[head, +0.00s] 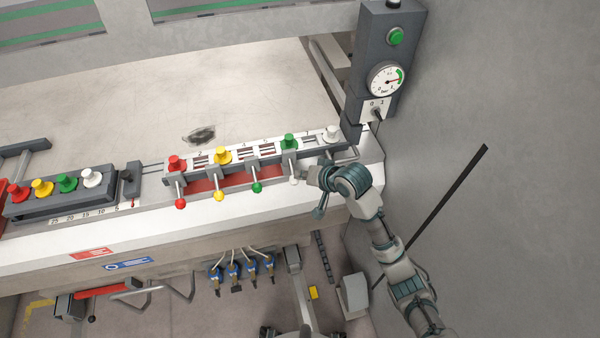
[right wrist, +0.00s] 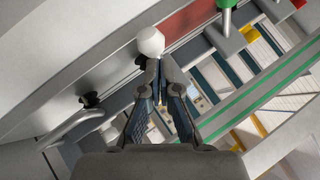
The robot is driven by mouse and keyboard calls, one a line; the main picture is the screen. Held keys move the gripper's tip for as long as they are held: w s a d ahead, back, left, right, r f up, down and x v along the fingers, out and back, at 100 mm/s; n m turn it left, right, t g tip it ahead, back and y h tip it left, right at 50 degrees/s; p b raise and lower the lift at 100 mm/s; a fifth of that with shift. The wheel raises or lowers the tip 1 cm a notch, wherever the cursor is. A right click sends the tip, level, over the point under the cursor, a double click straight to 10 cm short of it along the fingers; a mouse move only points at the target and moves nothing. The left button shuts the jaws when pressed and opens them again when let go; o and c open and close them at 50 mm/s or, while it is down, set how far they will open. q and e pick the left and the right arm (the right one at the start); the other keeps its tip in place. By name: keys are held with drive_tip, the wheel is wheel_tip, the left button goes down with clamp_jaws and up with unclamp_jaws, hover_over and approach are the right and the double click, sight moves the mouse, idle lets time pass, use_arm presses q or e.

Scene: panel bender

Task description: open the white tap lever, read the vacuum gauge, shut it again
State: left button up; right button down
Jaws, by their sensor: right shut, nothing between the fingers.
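The white tap lever ends in a white ball (head: 293,180), the rightmost of a row of levers on the front of the panel; it sticks out toward the front like its neighbours. In the right wrist view the white ball (right wrist: 151,41) is just beyond the fingertips. My right gripper (head: 308,174) is beside it on the right, shut and empty; its closed tips (right wrist: 157,66) also show in the wrist view. Whether they touch the lever I cannot tell. My left gripper is out of view.
Red (head: 180,203), yellow (head: 219,196) and green (head: 257,188) lever balls stand to the left. Coloured knobs line the panel behind. A switch (head: 376,110) sits below the gauge. A grey wall (head: 520,180) bounds the right. Blue fittings (head: 232,271) hang below the ledge.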

drive_tip(key=v, duration=1.1)
drive_tip(key=shift+s+d+r, duration=0.15)
drive_tip(key=shift+d+r, duration=0.1)
drive_tip(key=shift+d, duration=0.05)
idle(0.6)
